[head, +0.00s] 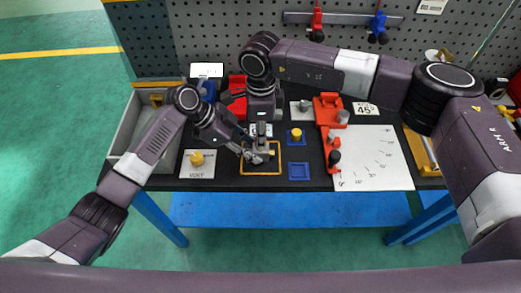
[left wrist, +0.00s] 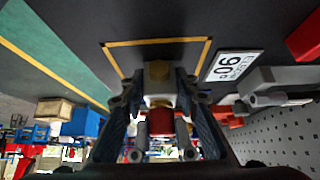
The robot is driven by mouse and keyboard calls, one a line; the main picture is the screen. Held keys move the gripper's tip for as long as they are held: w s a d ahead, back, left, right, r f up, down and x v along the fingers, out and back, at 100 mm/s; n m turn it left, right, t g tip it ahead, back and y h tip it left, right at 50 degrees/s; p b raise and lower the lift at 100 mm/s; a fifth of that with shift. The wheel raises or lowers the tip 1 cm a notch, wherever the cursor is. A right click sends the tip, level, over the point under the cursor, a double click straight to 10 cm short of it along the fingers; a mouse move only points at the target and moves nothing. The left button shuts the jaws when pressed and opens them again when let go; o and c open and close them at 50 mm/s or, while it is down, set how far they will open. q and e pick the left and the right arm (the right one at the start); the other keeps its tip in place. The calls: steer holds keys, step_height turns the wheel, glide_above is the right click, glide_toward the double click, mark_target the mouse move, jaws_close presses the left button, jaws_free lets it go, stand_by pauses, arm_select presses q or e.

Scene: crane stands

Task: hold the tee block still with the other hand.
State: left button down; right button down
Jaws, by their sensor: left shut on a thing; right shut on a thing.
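The tee block (head: 264,155), grey metal with a brass end, stands within the yellow square outline on the dark bench in the head view. My left gripper (head: 250,154) comes in from the left and is shut on it.
An orange-red fixture (head: 328,110) and a white angle sheet (head: 372,158) lie to the right. A blue square tray (head: 299,171) and a white VENT plate (head: 197,171) with a yellow knob flank the yellow outline. A 90-degree card (left wrist: 234,66) lies beside it. A pegboard (head: 220,40) stands behind.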

steer(key=n, duration=0.3)
steer(key=shift+a+r+n, duration=0.1)
steer(key=shift+n, duration=0.3)
steer(key=n, duration=0.3)
steer(key=shift+n, duration=1.1)
steer(key=n, duration=0.5)
steer(key=n, duration=0.5)
steer(key=shift+s, duration=0.1)
